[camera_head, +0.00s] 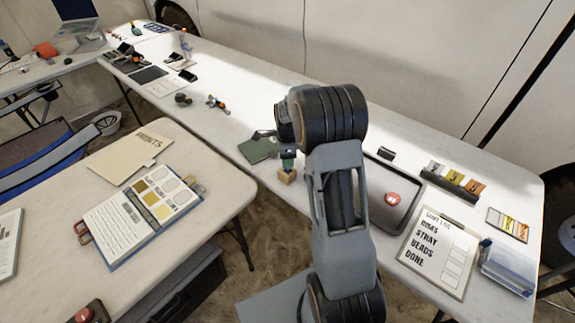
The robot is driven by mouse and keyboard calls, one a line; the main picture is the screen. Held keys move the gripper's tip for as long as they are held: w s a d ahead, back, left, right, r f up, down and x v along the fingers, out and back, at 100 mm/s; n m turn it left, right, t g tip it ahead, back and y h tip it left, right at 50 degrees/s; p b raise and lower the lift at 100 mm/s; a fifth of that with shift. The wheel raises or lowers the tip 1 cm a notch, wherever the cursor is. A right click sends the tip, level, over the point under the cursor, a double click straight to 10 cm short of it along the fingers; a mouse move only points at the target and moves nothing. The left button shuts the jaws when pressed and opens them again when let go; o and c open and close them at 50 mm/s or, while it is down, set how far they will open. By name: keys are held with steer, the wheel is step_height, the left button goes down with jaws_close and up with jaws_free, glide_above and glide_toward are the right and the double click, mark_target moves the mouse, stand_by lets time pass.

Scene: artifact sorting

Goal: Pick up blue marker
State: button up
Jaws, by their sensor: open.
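My gripper (287,162) hangs at the end of my arm over the near edge of the long white table, right above a small brown block (287,176). It is open, but my arm hides much of it, and I cannot tell whether it touches the block. I cannot make out a blue marker for certain. A small upright holder with thin items, some bluish (185,46), stands far back on the long table, too small to identify.
A dark tray (372,212) with a red round object (392,199) lies right of my arm. A clipboard (437,252), colored blocks (455,179) and a clear blue-tinted box (507,268) are farther right. A green cloth-like item (259,149) lies left. An open binder (143,213) is on the nearer table.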

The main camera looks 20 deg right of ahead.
steer(key=shift+f, duration=0.1)
jaws_close()
stand_by(0.4)
steer(key=shift+r, duration=0.65)
step_height(320, 180, up, 2)
steer(key=shift+r, duration=0.1)
steer(key=s+a+r+b, duration=0.1)
steer(key=s+a+r, duration=0.4)
steer(key=s+r, duration=0.4)
steer(key=s, duration=0.4)
steer(key=shift+r, duration=0.3)
